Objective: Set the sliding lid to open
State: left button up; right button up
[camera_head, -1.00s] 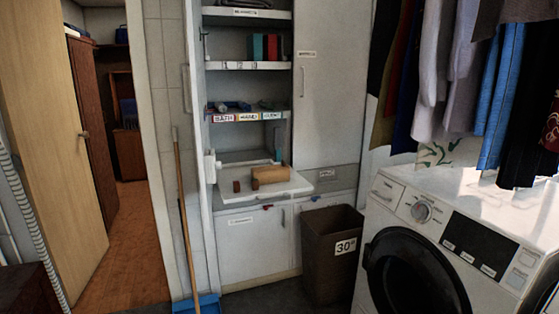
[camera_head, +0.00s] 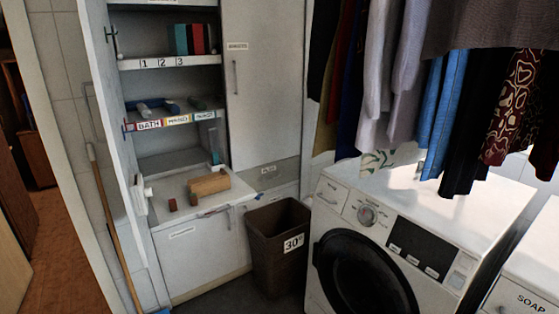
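I cannot make out a sliding lid for certain. A light wooden box-like block (camera_head: 210,184) lies on the white board (camera_head: 170,188) low in the open cabinet; whether it has a lid is too small to tell. Two small dark brown blocks (camera_head: 172,205) sit in front of it, on its left. Neither of my grippers is in view.
A brown bin marked 30 (camera_head: 277,250) stands right of the cabinet. A white washing machine (camera_head: 375,225) is at the right, below hanging clothes (camera_head: 450,90). A broom handle (camera_head: 112,220) leans left of the open cabinet door (camera_head: 112,110). Bare dark floor shows in front.

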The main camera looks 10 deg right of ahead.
aim_at(222, 173)
jog(key=z, duration=0.4)
jog(key=i, duration=1.25)
jog(key=u, duration=0.8)
jog(key=i, duration=0.8)
jog(key=u, duration=0.8)
